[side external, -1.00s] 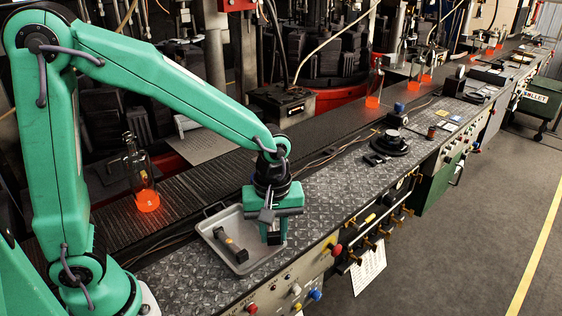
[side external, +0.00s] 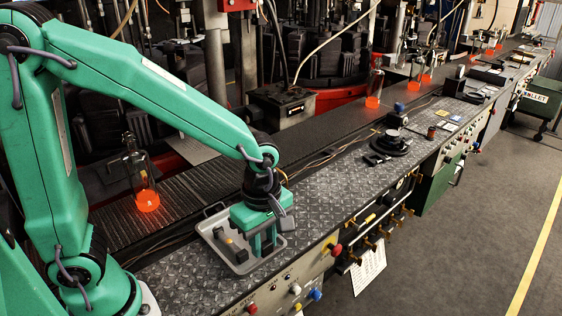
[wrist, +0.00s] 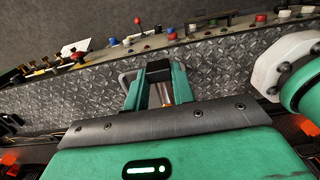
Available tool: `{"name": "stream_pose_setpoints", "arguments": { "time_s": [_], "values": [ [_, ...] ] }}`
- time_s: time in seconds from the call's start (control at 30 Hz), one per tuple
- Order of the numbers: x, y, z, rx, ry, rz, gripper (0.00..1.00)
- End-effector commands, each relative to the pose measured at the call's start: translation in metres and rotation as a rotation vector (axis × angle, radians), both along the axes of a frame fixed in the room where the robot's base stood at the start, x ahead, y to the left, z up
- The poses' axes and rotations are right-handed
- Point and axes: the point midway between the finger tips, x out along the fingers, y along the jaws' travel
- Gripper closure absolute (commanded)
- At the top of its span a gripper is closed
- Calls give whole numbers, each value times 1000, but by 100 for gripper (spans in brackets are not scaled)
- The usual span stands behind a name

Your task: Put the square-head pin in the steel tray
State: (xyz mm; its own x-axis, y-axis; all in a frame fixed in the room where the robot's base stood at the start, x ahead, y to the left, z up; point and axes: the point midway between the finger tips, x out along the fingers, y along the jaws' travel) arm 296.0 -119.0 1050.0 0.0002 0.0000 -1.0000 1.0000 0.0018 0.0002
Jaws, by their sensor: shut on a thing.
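The steel tray (side external: 240,269) lies on the patterned metal bench top in the side external view. My gripper (side external: 263,250) is over the right part of the tray, pointing down, with its fingertips low in or just above it. It is shut on a small coppery piece (wrist: 166,93), seen between the fingers in the wrist view. This piece appears to be the square-head pin, but its head is hidden and its shape is unclear. I cannot tell whether it touches the tray floor.
A dark bar-like part (side external: 236,249) lies in the tray, left of my gripper. A glowing-based glass bottle (side external: 141,180) stands on the conveyor behind. A round black fixture (side external: 390,147) sits farther right. Bench top between the tray and that fixture is mostly clear.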

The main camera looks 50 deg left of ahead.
Motion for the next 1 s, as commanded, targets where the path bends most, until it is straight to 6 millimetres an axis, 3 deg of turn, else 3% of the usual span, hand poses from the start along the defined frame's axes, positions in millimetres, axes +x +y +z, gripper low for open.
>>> {"name": "stream_pose_setpoints", "arguments": {
  "time_s": [0.23,0.8,1.0],
  "values": [
    [9,13,-9,0,0,3,100],
    [58,84,-61,0,1,3,100],
    [66,95,-69,0,-1,-1,100]
  ]
}}
